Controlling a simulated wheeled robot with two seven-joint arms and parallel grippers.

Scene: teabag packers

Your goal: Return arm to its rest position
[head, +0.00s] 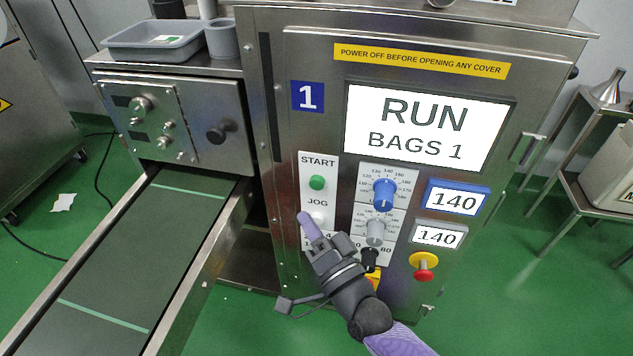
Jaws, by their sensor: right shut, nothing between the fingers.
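My right gripper (306,222) is shut, with nothing held. Its purple fingertip is in front of the machine's control panel, just below and left of the white JOG button (319,217); I cannot tell whether it touches the panel. The green START button (317,183) shows above it. The screen (428,127) reads RUN, BAGS 1. My right forearm comes in from the bottom and covers the lower part of the panel. My left gripper is not in view.
A blue dial (384,193), a grey dial (375,231) and a red stop button (424,266) sit close to my right gripper. A conveyor (150,250) runs along the left. A steel side table (575,190) stands at right. Green floor is open at lower right.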

